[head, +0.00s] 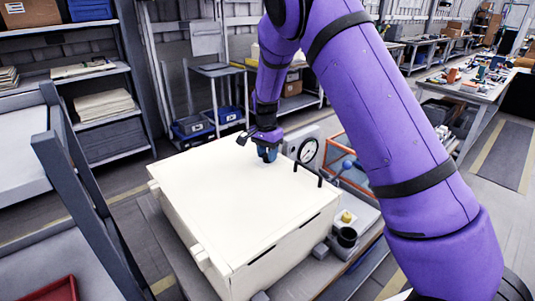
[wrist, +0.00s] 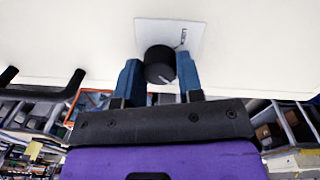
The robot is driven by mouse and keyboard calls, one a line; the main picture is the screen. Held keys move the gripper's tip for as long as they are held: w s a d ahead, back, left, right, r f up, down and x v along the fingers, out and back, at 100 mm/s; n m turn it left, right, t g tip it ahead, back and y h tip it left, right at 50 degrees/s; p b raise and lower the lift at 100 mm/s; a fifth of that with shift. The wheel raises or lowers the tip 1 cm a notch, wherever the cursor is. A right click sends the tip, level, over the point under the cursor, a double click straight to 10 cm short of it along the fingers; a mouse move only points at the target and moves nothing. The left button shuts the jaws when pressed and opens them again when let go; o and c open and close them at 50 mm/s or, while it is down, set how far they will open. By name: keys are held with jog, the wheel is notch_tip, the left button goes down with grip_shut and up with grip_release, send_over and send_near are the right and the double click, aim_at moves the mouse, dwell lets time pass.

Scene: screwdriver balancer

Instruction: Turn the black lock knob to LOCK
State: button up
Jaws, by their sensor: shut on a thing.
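The black lock knob (wrist: 160,62) shows in the wrist view on a white label plate (wrist: 150,27) with small dark lettering at its right. A pale pointer line on the knob's face points toward the bottom of the picture. My gripper (wrist: 160,72) has its two blue fingers on either side of the knob and is shut on it. In the head view my gripper (head: 267,154) is at the far edge of the large cream-white box (head: 235,205). The knob is hidden there.
A round gauge (head: 307,150) stands right of my gripper. A black handle (head: 306,172) is close by on the box, with an orange-framed bin (head: 340,152) beyond. A yellow button (head: 346,216) and a dark cup (head: 347,236) sit at the box's right.

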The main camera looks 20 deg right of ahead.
jog(key=n, duration=0.8)
jog(key=shift+n, duration=0.3)
jog(key=n, duration=0.4)
jog(key=shift+n+t, duration=0.3)
jog(key=shift+s+n, duration=0.1)
jog(key=shift+n, duration=2.1)
jog(key=o, duration=0.9)
jog(key=shift+r, duration=0.1)
